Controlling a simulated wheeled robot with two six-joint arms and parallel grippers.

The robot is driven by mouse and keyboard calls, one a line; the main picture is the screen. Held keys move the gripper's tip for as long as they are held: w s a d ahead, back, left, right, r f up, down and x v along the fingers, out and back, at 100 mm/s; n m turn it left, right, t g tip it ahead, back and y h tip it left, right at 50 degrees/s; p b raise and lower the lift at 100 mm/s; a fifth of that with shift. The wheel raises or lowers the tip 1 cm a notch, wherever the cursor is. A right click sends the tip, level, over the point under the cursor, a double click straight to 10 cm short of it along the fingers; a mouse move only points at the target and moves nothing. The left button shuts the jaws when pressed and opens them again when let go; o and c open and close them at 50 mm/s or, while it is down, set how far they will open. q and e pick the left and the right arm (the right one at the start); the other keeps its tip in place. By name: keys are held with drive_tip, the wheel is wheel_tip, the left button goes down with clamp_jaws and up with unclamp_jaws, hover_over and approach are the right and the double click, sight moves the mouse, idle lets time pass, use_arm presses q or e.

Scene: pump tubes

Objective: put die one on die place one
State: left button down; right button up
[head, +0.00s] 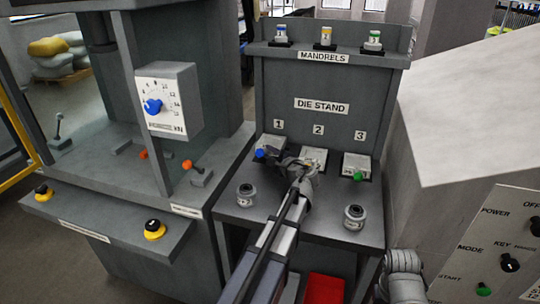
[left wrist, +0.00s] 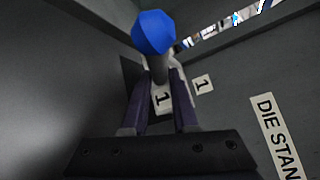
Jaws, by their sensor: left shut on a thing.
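Die one has a blue knob (head: 260,153) and is at the left of the die stand (head: 330,95), under the label 1 (head: 278,124).
A die with a green knob (head: 357,168) sits at place 3, and a pale block (head: 314,157) at place 2. Two round grey pieces stand on the front of the table (head: 246,195) (head: 354,217). Three mandrels (head: 326,38) line the top shelf. A control cabinet (head: 480,110) stands at right.

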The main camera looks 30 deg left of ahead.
use_arm(q)
drive_tip(key=shift+f+b, duration=0.35)
drive_tip(key=shift+f, duration=0.2)
drive_tip(key=c, duration=0.7)
unclamp_jaws()
drive_tip(key=shift+r+p, duration=0.4)
drive_tip(key=shift+r, duration=0.15)
drive_tip(key=p+v, duration=0.2)
drive_tip(key=v, duration=1)
drive_tip(key=shift+r, duration=0.1)
